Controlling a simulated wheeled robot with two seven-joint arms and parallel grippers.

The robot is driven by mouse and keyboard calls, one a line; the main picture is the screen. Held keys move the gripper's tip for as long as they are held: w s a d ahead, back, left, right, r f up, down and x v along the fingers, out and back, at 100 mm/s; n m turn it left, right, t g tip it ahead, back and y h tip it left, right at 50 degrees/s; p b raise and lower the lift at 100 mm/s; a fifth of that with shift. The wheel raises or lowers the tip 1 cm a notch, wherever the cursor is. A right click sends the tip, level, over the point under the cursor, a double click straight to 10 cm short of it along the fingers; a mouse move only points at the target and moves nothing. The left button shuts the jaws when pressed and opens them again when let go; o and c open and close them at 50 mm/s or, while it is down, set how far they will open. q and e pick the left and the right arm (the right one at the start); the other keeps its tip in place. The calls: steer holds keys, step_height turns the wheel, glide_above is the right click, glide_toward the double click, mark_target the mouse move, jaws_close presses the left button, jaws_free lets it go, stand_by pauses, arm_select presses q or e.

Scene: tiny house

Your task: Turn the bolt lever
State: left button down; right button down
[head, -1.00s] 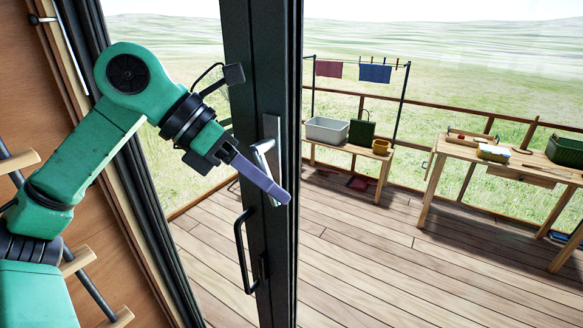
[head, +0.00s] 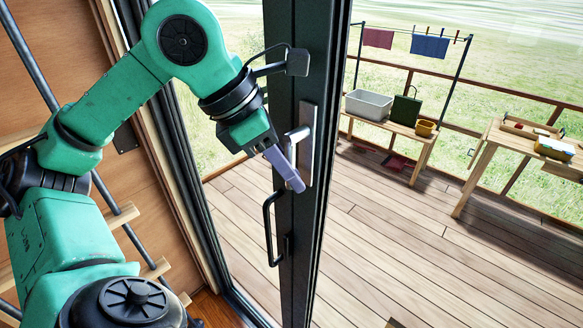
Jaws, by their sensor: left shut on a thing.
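The bolt lever (head: 298,133) is a silver handle on a tall metal plate (head: 308,150) fixed to the dark door frame (head: 297,220). My left gripper (head: 293,180) comes in from the left, with its purple-grey fingers pointing down and right across the plate. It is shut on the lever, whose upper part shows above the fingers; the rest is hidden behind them. My right gripper is not in view.
A black pull handle (head: 269,230) sticks out from the door below the lever. Past the door is a wooden deck (head: 370,255) with a bench (head: 420,142) and a workbench (head: 500,140). A ladder (head: 125,215) stands at the left.

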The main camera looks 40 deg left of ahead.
arm_select(q)
steer(key=c, duration=0.8)
jaws_free()
steer(key=shift+c, duration=0.2)
steer(key=p+v, duration=0.2)
steer(key=v, duration=1.2)
steer(key=shift+s+a+r+p, duration=0.15)
steer(key=shift+a+r+p, duration=0.05)
steer(key=shift+p, duration=0.15)
